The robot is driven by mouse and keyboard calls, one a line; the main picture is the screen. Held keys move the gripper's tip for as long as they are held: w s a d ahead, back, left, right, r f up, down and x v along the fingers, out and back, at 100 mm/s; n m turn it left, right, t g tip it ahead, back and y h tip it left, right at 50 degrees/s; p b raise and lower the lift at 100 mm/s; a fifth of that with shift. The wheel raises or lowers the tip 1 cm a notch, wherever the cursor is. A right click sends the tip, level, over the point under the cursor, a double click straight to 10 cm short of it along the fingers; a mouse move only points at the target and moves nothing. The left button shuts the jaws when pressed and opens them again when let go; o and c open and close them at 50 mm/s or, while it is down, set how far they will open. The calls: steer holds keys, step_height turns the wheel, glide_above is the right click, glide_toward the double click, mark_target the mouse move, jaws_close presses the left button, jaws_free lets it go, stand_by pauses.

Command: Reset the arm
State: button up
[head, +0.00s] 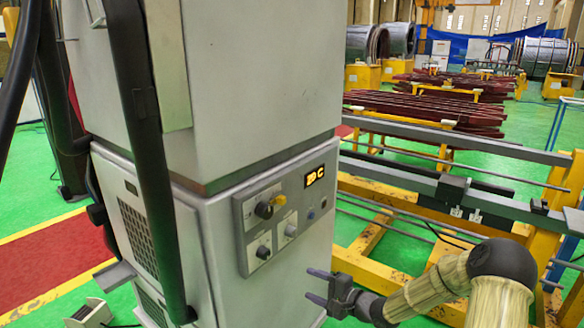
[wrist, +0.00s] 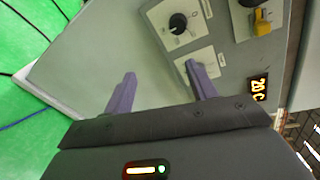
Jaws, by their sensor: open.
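My gripper (head: 318,287) is at the lower middle of the head view, beside the right side of the grey machine cabinet (head: 285,205). Its two fingers are apart with nothing between them. My arm comes in from the lower right. In the wrist view my gripper's purple fingers (wrist: 160,85) are spread in front of the cabinet's grey face (wrist: 100,55). The control panel (head: 285,217) has dark knobs, a yellow switch (head: 280,200) and a lit display (head: 315,175). A knob (wrist: 178,23) and the yellow switch (wrist: 262,24) also show in the wrist view. I cannot tell whether a fingertip touches the panel.
A yellow frame with grey rails (head: 440,185) stands right of the cabinet, close behind my arm. Dark red bars (head: 430,112) lie on yellow stands farther back. A thick black hose (head: 140,130) hangs along the cabinet's left. Green floor (head: 30,165) shows at the left.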

steer(key=s+d+r+n+g+h+p, duration=0.1)
steer(key=s+d+r+n+g+h, duration=0.1)
steer(key=s, duration=0.7)
steer(key=s+d+r+n+g+h, duration=0.3)
steer(key=s+n+h, duration=0.2)
steer(key=s, duration=0.4)
steer(key=s+d+r+n+g+h+p, duration=0.1)
steer(key=s+d+r+n+g+h, duration=0.1)
steer(key=s, duration=0.7)
steer(key=r+n+h, duration=0.1)
steer(key=n+h, duration=0.1)
steer(key=h, duration=0.1)
steer(key=shift+d+r+g+p, duration=0.15)
steer(key=shift+d+g+p, duration=0.15)
steer(key=shift+d, duration=0.1)
